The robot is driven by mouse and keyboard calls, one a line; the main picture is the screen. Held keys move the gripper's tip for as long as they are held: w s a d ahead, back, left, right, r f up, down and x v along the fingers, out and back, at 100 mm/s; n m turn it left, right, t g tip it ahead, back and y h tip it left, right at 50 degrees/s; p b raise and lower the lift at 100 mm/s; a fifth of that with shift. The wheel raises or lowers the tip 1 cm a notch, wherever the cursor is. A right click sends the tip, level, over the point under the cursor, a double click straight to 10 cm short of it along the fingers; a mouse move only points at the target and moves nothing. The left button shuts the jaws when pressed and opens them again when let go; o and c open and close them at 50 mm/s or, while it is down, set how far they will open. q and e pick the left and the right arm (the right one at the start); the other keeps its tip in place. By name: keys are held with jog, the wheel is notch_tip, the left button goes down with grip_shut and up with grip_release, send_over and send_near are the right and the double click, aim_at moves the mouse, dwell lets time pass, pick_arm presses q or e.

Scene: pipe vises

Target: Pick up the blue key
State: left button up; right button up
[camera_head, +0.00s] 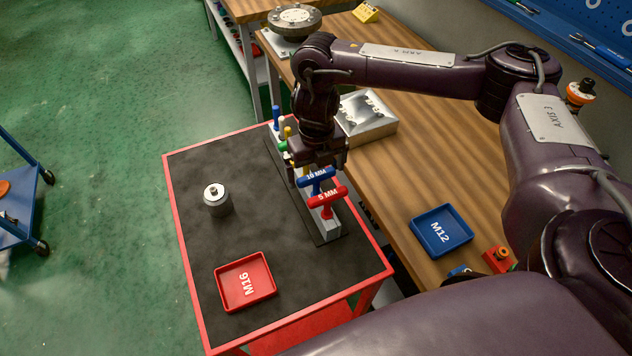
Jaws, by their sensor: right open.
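The blue key (317,181) is a T-handled hex key marked "10 MM". It stands upright in a grey holder (327,231) on the red cart, just behind the red key (327,196) marked "5 MM". My right gripper (316,164) points down over the row of keys, right at the far side of the blue key's handle. Its jaws are open, and I cannot tell whether they touch the handle. The gripper hides part of the holder and the keys behind it. My left gripper is out of view.
Green, yellow, white and blue (276,114) handles stand farther back in the row. The cart's black mat (245,245) holds a grey cylinder (217,199) and a red M16 tray (245,282). A wooden bench (420,190) with a blue M12 tray (441,230) and a metal block (367,118) is alongside.

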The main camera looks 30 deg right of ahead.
notch_tip(320, 180, down, 2)
jog(key=shift+f, duration=0.15)
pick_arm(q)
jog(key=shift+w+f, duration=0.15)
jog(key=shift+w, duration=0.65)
pick_arm(e)
jog(key=c, duration=0.8)
jog(key=shift+c, duration=0.2)
pick_arm(q)
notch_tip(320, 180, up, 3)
jog(key=p, duration=0.3)
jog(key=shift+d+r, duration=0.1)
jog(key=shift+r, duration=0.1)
pick_arm(e)
notch_tip(320, 180, up, 20)
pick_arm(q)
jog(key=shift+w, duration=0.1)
